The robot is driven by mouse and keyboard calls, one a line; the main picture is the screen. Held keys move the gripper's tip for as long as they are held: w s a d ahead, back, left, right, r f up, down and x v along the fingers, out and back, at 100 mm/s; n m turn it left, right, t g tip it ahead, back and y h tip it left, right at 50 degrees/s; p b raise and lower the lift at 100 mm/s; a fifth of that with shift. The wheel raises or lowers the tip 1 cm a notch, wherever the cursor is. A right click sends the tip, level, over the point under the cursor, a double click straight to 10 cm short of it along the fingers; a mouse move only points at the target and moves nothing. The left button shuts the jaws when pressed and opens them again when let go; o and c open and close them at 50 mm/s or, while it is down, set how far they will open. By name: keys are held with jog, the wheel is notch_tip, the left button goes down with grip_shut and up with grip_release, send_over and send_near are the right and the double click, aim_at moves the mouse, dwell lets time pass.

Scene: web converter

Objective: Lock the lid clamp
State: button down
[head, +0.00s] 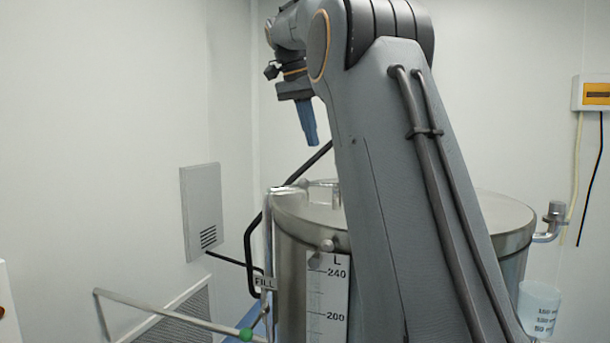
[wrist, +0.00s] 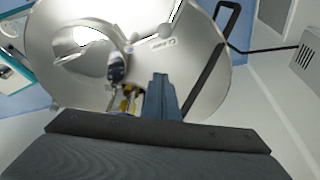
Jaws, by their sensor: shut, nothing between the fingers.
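The steel tank (head: 290,240) stands behind my arm, and its round top also shows from above in the wrist view (wrist: 195,75). A round hatch lid (wrist: 80,50) lies on the left of the top. A dark-handled fitting (wrist: 116,68), which looks like the lid clamp, sits at the lid's edge; whether it is locked cannot be told. A small yellow and metal part (wrist: 127,102) shows just below it. My gripper (head: 311,142) points down above the tank, its blue fingers shut and empty. In the wrist view the fingers (wrist: 160,78) appear right of the fitting, apparently apart from it.
A black bent bar (head: 250,245) rises along the tank's left side and passes behind my arm. A pale rail (head: 170,315) with a green joint is at lower left. A vented wall panel (head: 202,212) is at left. A pipe fitting (head: 553,220) sticks out on the right.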

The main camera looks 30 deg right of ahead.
aim_at(319, 185)
jog(key=f+p, duration=0.1)
jog(key=f, duration=0.2)
jog(key=f+p, duration=0.1)
jog(key=f, duration=0.2)
jog(key=f+p, duration=0.1)
jog(key=f, duration=0.2)
jog(key=shift+s+a+f, duration=0.1)
jog(key=shift+a, duration=0.25)
jog(key=shift+s+a, duration=0.1)
jog(key=shift+s+a, duration=0.3)
jog(key=shift+a, duration=0.05)
